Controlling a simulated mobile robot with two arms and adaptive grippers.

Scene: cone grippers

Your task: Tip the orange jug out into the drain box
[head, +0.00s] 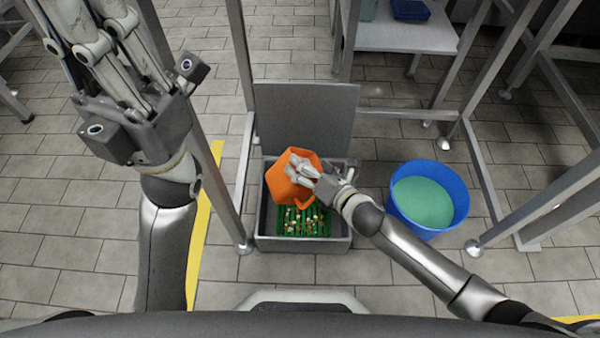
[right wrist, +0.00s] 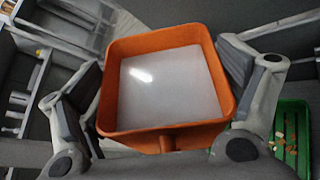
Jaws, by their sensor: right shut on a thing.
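The orange jug (head: 284,185) is held above the drain box (head: 303,244), a grey box with a raised lid panel behind it. My right gripper (head: 306,169) is shut on the jug. In the right wrist view, the fingers of the right gripper (right wrist: 165,80) press on both sides of the jug (right wrist: 165,136). A pale, shiny surface, seemingly liquid, shows inside its square mouth. The jug looks tilted in the head view; no stream is visible. A green grate (head: 290,229) with small scraps lies in the box. My left gripper (head: 88,22) is raised at the upper left, fingers apart and empty.
A blue bucket (head: 455,208) with green contents stands right of the box. Metal table legs (head: 235,235) rise on the left and right. A white shelf (head: 400,35) with a blue tray (head: 410,9) is behind. A yellow floor line (head: 200,235) runs at left.

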